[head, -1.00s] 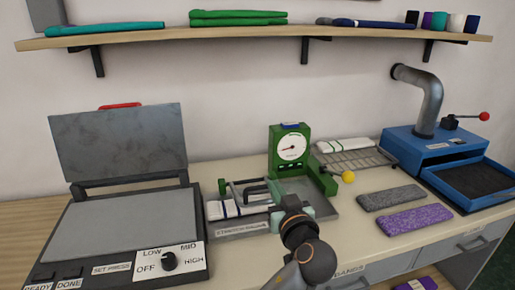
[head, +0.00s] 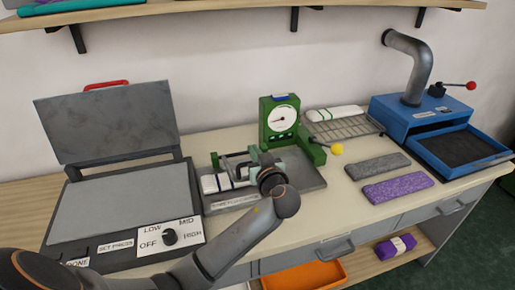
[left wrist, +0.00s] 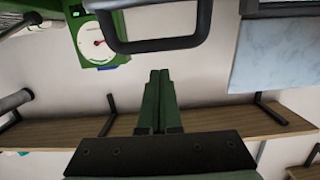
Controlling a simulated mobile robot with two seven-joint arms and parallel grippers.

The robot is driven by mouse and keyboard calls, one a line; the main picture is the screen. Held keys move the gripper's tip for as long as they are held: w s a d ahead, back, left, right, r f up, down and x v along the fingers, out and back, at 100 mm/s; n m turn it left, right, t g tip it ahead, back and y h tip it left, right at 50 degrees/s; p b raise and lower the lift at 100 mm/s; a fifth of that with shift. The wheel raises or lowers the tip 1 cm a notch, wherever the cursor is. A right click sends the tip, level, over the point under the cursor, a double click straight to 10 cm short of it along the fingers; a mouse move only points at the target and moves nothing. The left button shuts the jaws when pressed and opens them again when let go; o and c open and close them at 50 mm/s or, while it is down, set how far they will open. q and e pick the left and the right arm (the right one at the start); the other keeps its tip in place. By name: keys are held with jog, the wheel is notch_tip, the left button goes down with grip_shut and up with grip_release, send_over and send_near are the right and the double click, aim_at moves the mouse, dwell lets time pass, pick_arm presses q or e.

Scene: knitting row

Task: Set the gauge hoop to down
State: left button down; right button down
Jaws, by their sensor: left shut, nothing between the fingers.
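The green gauge (head: 280,118) with a round white dial stands at the back of its grey metal tray (head: 303,182) on the table. A dark U-shaped hoop (head: 233,155) is at the tray's left side. In the left wrist view, which is upside down, the hoop (left wrist: 160,44) stands raised with its crossbar uppermost. My left gripper (head: 251,150) is by the hoop; its green fingers (left wrist: 158,74) are shut, empty and apart from the crossbar in the left wrist picture. My wrist partly hides the hoop and tray in the head view. My right gripper is not in view.
A press with a raised lid (head: 105,122) stands left. A wire rack (head: 343,127), a yellow ball (head: 337,149), grey (head: 377,166) and purple (head: 397,187) swatches and a blue machine (head: 420,118) are right. A shelf (left wrist: 230,134) runs along the wall.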

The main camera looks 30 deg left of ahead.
pick_arm(q)
jog(key=shift+s+d+f, duration=0.2)
jog(key=shift+f, duration=0.3)
jog(key=shift+s+d+f, duration=0.2)
jog(key=shift+f, duration=0.25)
jog(key=shift+t+y, duration=0.5)
jog(key=shift+y, duration=0.1)
jog(key=f+b, duration=0.1)
jog(key=b, duration=0.2)
jog(key=s+d+f+b, duration=0.1)
jog(key=f+b, duration=0.1)
jog(key=b, duration=0.1)
jog(key=d+f+b, duration=0.1)
jog(key=f+b, duration=0.1)
jog(key=b, duration=0.1)
jog(key=shift+s+f+b, duration=0.15)
jog(key=shift+s+b, duration=0.2)
